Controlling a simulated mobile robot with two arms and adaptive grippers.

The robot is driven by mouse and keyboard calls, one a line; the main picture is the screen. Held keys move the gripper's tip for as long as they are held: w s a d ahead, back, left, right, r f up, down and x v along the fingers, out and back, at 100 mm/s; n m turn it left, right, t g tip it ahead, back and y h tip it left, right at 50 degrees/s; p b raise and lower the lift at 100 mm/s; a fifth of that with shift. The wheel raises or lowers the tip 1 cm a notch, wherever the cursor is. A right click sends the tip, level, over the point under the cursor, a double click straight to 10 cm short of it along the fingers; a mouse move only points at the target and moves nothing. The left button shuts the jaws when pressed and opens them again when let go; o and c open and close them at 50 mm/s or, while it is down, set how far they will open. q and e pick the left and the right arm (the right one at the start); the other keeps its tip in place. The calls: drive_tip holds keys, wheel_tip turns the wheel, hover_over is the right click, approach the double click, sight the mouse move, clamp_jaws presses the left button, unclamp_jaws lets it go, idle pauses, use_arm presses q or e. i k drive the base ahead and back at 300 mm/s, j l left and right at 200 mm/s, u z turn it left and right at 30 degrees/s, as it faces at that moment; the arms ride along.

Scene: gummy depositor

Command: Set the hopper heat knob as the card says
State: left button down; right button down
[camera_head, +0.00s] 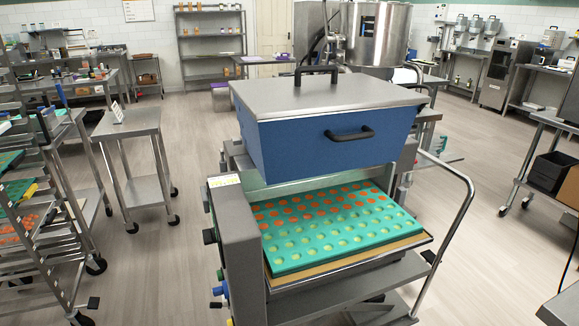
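The gummy depositor stands in the centre, with a blue hopper (325,145) under a steel lid (325,92). Its grey control housing (238,240) is on the left and seen edge-on. Small coloured controls stick out of its left side, among them a blue one (218,290) and a black one (209,236). I cannot tell which is the heat knob, and their settings are not visible. A small yellow-and-white display or label (223,180) sits on top of the housing. A small white card (117,112) stands on the side table; its text is unreadable. Neither gripper is in view.
A teal mould tray (300,262) with orange and pale-green filled cavities lies under the hopper. A bent metal handle rail (465,205) is on the right. A tray rack (45,230) and a steel side table (128,125) stand left. Floor between rack and depositor is clear.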

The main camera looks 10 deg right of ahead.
sight(210, 236)
drive_tip(key=k+l, duration=0.15)
drive_tip(key=l, duration=0.2)
drive_tip(key=k+l, duration=0.15)
drive_tip(key=l, duration=0.25)
drive_tip(key=i+j, duration=0.15)
drive_tip(key=j, duration=0.25)
drive_tip(key=i+j, duration=0.15)
drive_tip(key=j, duration=0.2)
drive_tip(key=i+j, duration=0.15)
drive_tip(key=j, duration=0.25)
drive_tip(key=i+j, duration=0.2)
drive_tip(key=j, duration=0.2)
drive_tip(key=i+j+u, duration=0.65)
drive_tip(key=i+u, duration=0.35)
drive_tip(key=i+z, duration=0.15)
drive_tip(key=i, duration=0.25)
drive_tip(key=i+j+z, duration=0.15)
drive_tip(key=i, duration=0.25)
drive_tip(key=i+l+z, duration=0.1)
drive_tip(key=i+z, duration=0.65)
drive_tip(key=i, duration=0.3)
drive_tip(key=i+l+u, duration=0.2)
drive_tip(key=i+u, duration=0.15)
drive_tip(key=i+l+u, duration=0.75)
drive_tip(key=i+j, duration=0.05)
